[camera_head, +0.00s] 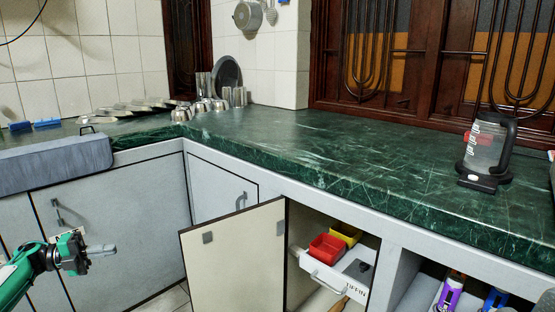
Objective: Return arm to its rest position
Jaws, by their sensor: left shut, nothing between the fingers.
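My left arm comes in at the lower left with green and black links. My left gripper (108,249) is shut and empty, pointing right, in front of the grey lower cabinets and below the countertop. It appears clear of the open cabinet door. My right gripper does not show. A clear jug (484,148) with a black handle and black base stands upright on the green marble countertop (290,145) at the right.
An open cabinet door (232,257) juts out at the centre. Behind it is a white drawer (328,278) with a red bin (326,248) and a yellow bin (346,233). Metal cups (203,106) stand in the back corner. The middle countertop is bare.

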